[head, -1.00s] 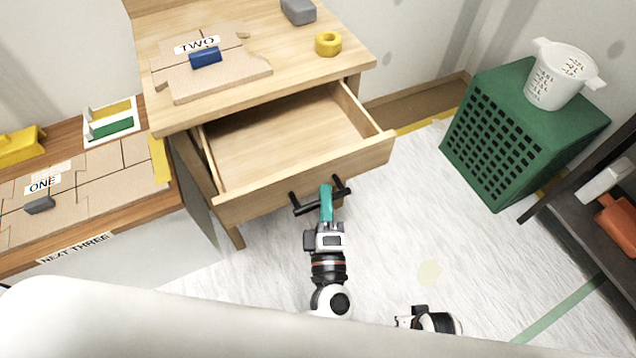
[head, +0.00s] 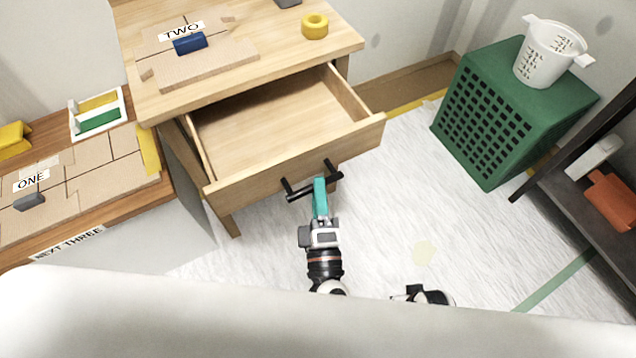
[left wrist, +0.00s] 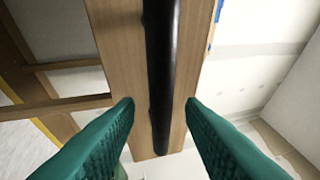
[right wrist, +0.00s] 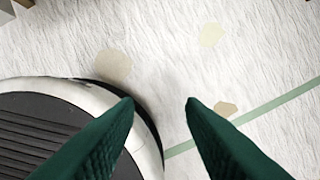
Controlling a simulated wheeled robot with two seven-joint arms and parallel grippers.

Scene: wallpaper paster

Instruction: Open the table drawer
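The wooden table drawer (head: 295,160) is pulled well out of the table (head: 330,50) in the head view, and its inside looks empty. Its black bar handle (head: 299,192) sits on the drawer front and also shows in the left wrist view (left wrist: 161,70). My left gripper (head: 319,184) is at the handle. In the left wrist view its green fingers (left wrist: 160,101) are open, with the bar in line between them and gaps on both sides. My right gripper (right wrist: 160,101) is open and empty above the floor; its fingers are hidden in the head view.
A green perforated box (head: 490,120) bearing a white cup (head: 548,55) stands at the right, near a dark shelf (head: 590,195). A yellow roll (head: 314,26) and a blue-handled tool (head: 190,43) are on the table. The floor right of the drawer is clear.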

